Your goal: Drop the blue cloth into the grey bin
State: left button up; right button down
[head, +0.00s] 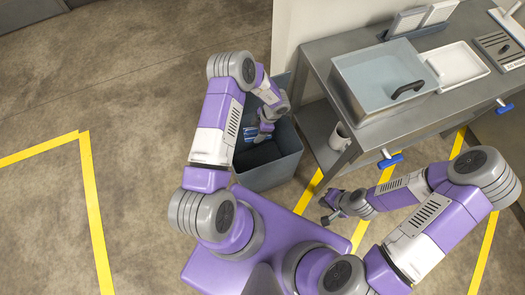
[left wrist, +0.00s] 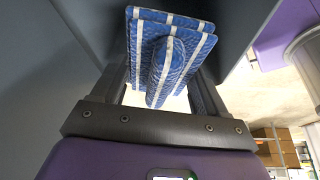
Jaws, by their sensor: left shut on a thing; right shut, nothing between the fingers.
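The blue cloth (left wrist: 168,58), with white stripes, is folded and held between the fingers of my left gripper (left wrist: 165,75). In the head view a small part of the cloth (head: 248,133) shows beside my left gripper (head: 259,135), over the grey bin (head: 273,168). The bin stands on the floor, open at the top, and my left arm hides part of it. Grey-blue surfaces, apparently bin walls, surround the cloth in the left wrist view. I cannot tell how deep the cloth is. My right gripper (head: 328,208) is shut and empty, away from the bin.
A metal table (head: 320,62) stands right of the bin, holding a grey basin (head: 350,75) with a black handle and a white tray (head: 462,66). A white roll or cup (head: 341,137) sits below it. Yellow lines (head: 94,210) mark the floor. The left floor is clear.

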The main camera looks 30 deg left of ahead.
pick_arm(q)
notch_tip(320, 180, down, 6)
jog(key=b, duration=0.5)
jog(key=shift+r, duration=0.15)
jog(key=o, duration=1)
jog(key=shift+c, duration=0.2)
jog(key=shift+p+v, duration=1.3)
jog(key=shift+v, duration=2.55)
